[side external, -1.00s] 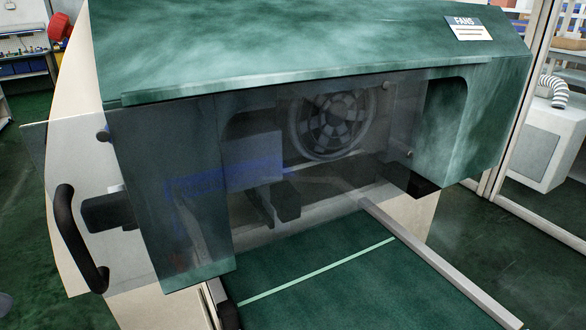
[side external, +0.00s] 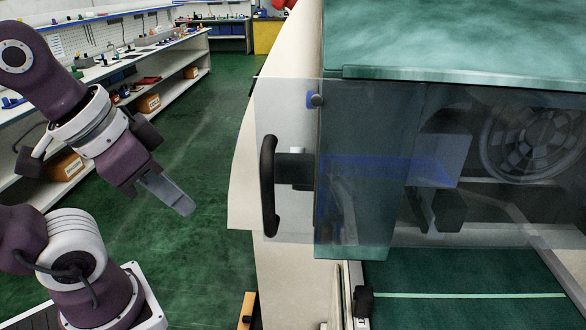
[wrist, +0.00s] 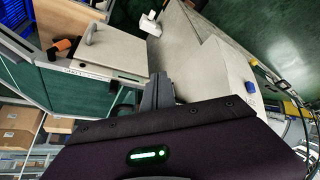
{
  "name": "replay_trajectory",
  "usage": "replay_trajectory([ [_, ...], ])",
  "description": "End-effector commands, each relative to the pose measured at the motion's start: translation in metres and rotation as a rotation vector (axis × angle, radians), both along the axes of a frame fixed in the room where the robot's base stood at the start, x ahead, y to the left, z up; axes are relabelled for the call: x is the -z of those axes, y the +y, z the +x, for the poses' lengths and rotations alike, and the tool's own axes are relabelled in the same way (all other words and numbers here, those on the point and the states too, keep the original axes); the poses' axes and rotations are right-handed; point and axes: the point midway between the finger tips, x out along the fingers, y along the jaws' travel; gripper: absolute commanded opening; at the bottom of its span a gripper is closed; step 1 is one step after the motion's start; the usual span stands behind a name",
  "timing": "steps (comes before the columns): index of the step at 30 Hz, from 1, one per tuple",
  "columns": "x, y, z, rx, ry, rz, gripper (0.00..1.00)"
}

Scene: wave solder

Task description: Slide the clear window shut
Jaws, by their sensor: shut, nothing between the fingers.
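The clear window (side external: 286,120) is a see-through panel on the front of the green machine housing (side external: 450,45). Its left end sticks out past the housing's left edge, and its right end is outside the side view. A black upright bar handle (side external: 268,186) is fixed near the window's left end. My gripper (side external: 182,204) is to the left of the handle, clearly apart from it, shut and empty, with its fingers pointing down and right. The gripper fingers also show in the wrist view (wrist: 158,90). I cannot make out the window in the wrist view.
A green conveyor bed (side external: 450,300) with a pale line runs out below the window. A long workbench (side external: 165,45) with tools and boxes stands at the back left. Open green floor (side external: 200,110) lies between the bench and the machine.

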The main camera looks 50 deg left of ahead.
Motion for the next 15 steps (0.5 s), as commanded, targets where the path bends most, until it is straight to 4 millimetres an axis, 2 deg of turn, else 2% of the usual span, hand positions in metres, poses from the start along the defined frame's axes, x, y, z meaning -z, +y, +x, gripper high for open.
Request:
replay_trajectory([
  [2,-0.012,-0.003,0.001,0.158,0.015,0.017,0.0],
  [7,-0.062,-0.012,-0.001,0.857,-0.02,0.091,0.0],
  [9,-0.083,-0.012,-0.002,1.153,-0.091,0.124,0.0],
  [12,-0.108,-0.011,-0.002,1.497,-0.224,0.178,0.0],
  [15,-0.125,-0.009,-0.003,1.722,-0.342,0.227,0.0],
])
